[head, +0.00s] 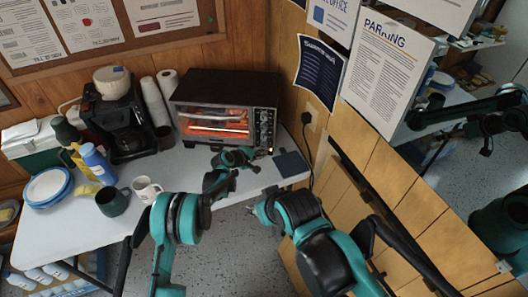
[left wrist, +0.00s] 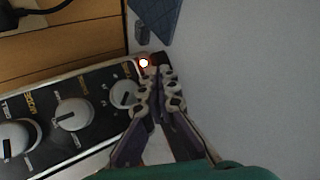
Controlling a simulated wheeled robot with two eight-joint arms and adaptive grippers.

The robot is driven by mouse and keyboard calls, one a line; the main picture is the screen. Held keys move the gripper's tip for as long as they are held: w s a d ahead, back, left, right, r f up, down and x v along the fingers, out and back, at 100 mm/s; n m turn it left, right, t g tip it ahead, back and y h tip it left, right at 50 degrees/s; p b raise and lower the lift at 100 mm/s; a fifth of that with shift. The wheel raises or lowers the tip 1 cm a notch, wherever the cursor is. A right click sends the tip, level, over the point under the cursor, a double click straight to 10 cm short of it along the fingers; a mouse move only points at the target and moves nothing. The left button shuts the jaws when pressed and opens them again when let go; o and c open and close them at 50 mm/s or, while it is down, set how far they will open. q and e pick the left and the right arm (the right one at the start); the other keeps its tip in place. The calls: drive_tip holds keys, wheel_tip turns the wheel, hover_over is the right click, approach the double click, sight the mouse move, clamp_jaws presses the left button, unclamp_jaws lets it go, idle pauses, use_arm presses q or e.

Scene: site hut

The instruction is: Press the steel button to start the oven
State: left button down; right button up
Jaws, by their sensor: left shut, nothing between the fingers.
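The toaster oven (head: 222,88) stands at the back of the white table, its inside glowing orange behind the glass. Its control panel (head: 265,128) runs down the right side; the left wrist view shows its knobs (left wrist: 72,115) and a small bright white round spot, apparently the button (left wrist: 144,63), at the panel's end. My left gripper (head: 254,167) is shut and empty in front of the panel's lower end. In the left wrist view its fingertips (left wrist: 158,77) are right beside the bright spot; I cannot tell if they touch it. My right gripper (head: 263,211) is off the table's front edge, its fingers unclear.
A dark blue cloth or pad (head: 291,164) lies right of the oven. A coffee maker (head: 118,120), paper rolls (head: 156,103), mugs (head: 146,190), bottles (head: 98,164) and plates (head: 47,187) stand to the left. The wood-panelled wall (head: 390,185) closes off the right.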

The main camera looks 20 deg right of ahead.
idle(0.3)
use_arm(q)
drive_tip(key=shift+s+a, duration=0.45)
drive_tip(key=shift+s, duration=0.25)
drive_tip(key=shift+s+a+b, duration=0.2)
drive_tip(key=shift+s+a, duration=0.25)
drive_tip(key=shift+s, duration=0.25)
drive_tip(key=shift+s+a+b, duration=0.15)
drive_tip(key=shift+s+a, duration=0.3)
drive_tip(key=shift+s, duration=0.25)
drive_tip(key=shift+s+a+b, duration=0.2)
drive_tip(key=shift+s+a, duration=0.25)
drive_tip(key=shift+s, duration=0.25)
